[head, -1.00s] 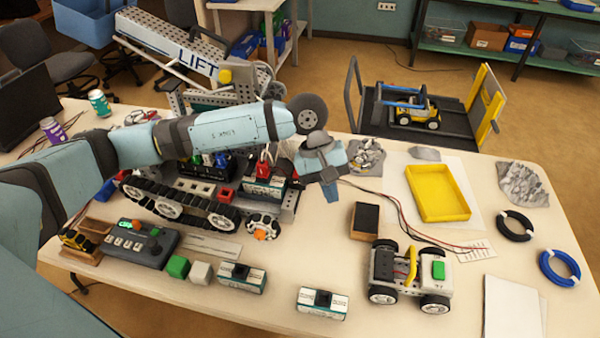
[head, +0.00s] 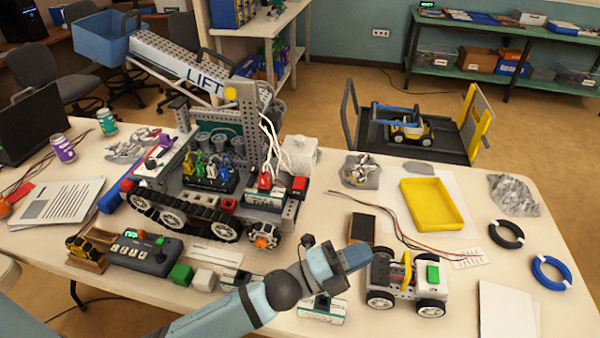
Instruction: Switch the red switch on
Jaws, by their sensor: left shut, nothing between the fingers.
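The tracked robot with the LIFT arm (head: 180,205) stands on the left half of the table. It carries several red parts: a small red piece with a pale part on its front deck (head: 228,205), a red plug on the battery (head: 265,181), and a red block at its right end (head: 300,186). I cannot tell which is the red switch, or its position. My left gripper (head: 364,256) is shut and empty. It is right of the tracked robot, beside the small white car (head: 407,280), in front of the dark-topped box (head: 362,229). My right gripper is not in view.
A control box (head: 145,252), green block (head: 181,274) and white block (head: 204,280) lie at the front left. My left arm passes over a battery pack (head: 322,311). A yellow tray (head: 432,203) and cable rings (head: 551,272) lie to the right.

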